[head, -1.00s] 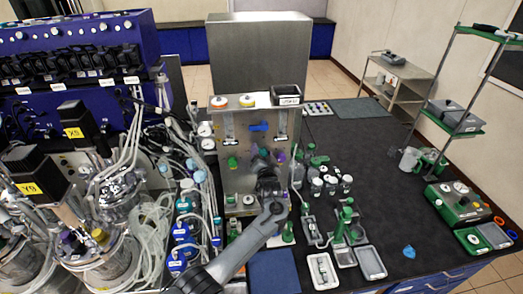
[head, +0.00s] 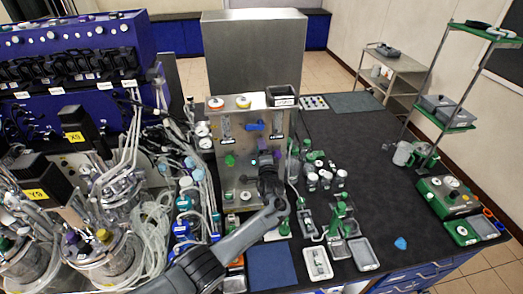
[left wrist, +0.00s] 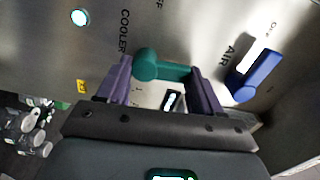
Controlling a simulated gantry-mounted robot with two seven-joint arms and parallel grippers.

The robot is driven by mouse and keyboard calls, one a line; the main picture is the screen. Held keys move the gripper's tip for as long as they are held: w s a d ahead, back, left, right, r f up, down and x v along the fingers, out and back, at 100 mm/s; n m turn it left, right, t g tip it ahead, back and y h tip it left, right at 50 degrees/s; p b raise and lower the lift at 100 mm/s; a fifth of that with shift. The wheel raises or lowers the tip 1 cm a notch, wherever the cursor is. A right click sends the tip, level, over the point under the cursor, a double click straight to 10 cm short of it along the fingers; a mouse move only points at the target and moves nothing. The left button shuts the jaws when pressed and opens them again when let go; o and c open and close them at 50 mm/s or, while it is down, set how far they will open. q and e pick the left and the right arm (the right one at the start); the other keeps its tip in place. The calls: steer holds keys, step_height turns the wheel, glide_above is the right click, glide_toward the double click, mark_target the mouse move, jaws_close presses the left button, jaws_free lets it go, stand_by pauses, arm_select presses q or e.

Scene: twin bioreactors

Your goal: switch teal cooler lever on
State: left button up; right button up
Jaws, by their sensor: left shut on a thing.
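The teal cooler lever (left wrist: 165,68) shows in the left wrist view beside the printed word COOLER on the metal panel. Its round hub is at the left and its handle runs to the right. My left gripper (left wrist: 157,84) has its two purple fingers on either side of this lever and is shut on it. In the head view the left gripper (head: 268,160) is at the lower front of the upright steel panel (head: 240,190) and hides the teal lever. My right gripper is not in view.
A blue lever (left wrist: 258,76) beside the word AIR sits close to the right finger. A green knob (head: 230,160) and a blue lever (head: 254,126) are on the panel. Tubing and glass vessels crowd the left; small bottles (head: 320,180) stand at the right.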

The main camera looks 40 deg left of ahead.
arm_select(q)
steer(key=shift+w+r+m, duration=0.1)
steer(key=shift+r+m, duration=0.15)
steer(key=shift+m, duration=0.15)
steer(key=o, duration=1)
steer(key=shift+f, duration=0.1)
steer(key=shift+d, duration=0.1)
steer(key=shift+p+v, duration=0.55)
steer(key=shift+v, duration=4.8)
